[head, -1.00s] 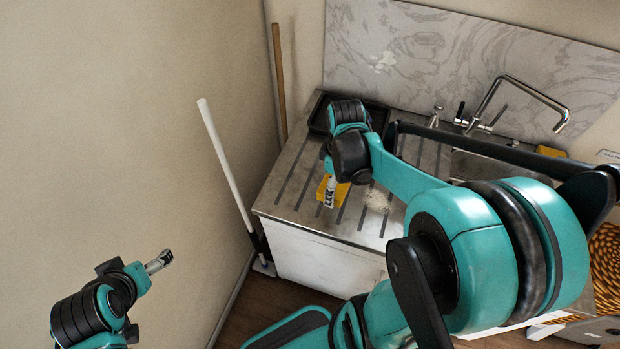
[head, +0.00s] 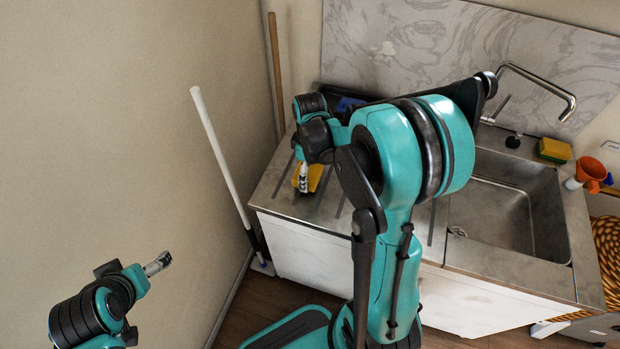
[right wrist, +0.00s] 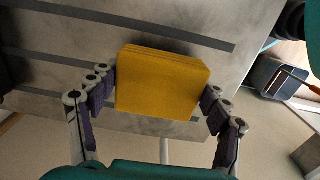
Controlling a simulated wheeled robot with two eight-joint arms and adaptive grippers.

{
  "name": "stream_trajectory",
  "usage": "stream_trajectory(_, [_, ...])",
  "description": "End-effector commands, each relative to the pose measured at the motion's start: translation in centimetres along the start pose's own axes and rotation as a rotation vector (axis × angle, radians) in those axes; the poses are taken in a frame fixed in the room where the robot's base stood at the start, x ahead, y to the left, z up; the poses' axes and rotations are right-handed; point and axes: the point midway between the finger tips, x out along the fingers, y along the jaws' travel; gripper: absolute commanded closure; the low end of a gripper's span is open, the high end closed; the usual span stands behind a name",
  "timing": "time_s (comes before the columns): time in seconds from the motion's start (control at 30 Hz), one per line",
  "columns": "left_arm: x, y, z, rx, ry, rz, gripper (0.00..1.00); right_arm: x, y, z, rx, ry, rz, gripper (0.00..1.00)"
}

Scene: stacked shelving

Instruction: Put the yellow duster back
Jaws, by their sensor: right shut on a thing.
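The yellow duster (right wrist: 162,80) is a folded yellow pad, seen between the two fingers of my right gripper in the right wrist view. The fingers press on its left and right sides. In the head view my right gripper (head: 303,180) is over the left part of the ribbed counter, and the duster (head: 316,177) shows partly behind it. I cannot tell whether the duster touches the counter. My left gripper (head: 158,263) is at the lower left, away from the counter; its fingers are too small to judge.
The ribbed metal counter (head: 272,193) has a sink (head: 510,215) on its right and a tap (head: 545,82) behind. A white pole (head: 222,158) leans left of the counter.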

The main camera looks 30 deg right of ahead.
Motion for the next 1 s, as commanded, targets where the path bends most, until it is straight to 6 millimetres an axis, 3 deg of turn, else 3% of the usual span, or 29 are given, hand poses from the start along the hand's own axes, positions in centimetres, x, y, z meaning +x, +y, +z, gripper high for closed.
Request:
stream_trajectory(0.1, [0.8, 0.0, 0.6, 0.000, 0.000, 0.000, 0.10, 2.1, 0.0, 0.0, 0.000, 0.000, 0.000, 0.50])
stream_trajectory(0.5, [1.1, 0.0, 0.8, 0.000, 0.000, 0.000, 0.10, 2.5, 0.0, 0.0, 0.001, 0.000, 0.000, 0.50])
stream_trajectory(0.53, [1.0, 0.0, 0.8, 0.000, 0.000, 0.000, 0.10, 2.5, 0.0, 0.0, 0.001, 0.000, 0.000, 0.18])
stream_trajectory(0.6, [1.0, 0.0, 0.7, 0.000, 0.000, 0.000, 0.10, 2.4, 0.0, 0.0, 0.001, 0.000, 0.000, 0.03])
stream_trajectory(1.0, [0.7, 0.0, 0.5, 0.000, 0.000, 0.000, 0.10, 2.0, 0.0, 0.0, 0.000, 0.000, 0.000, 0.03])
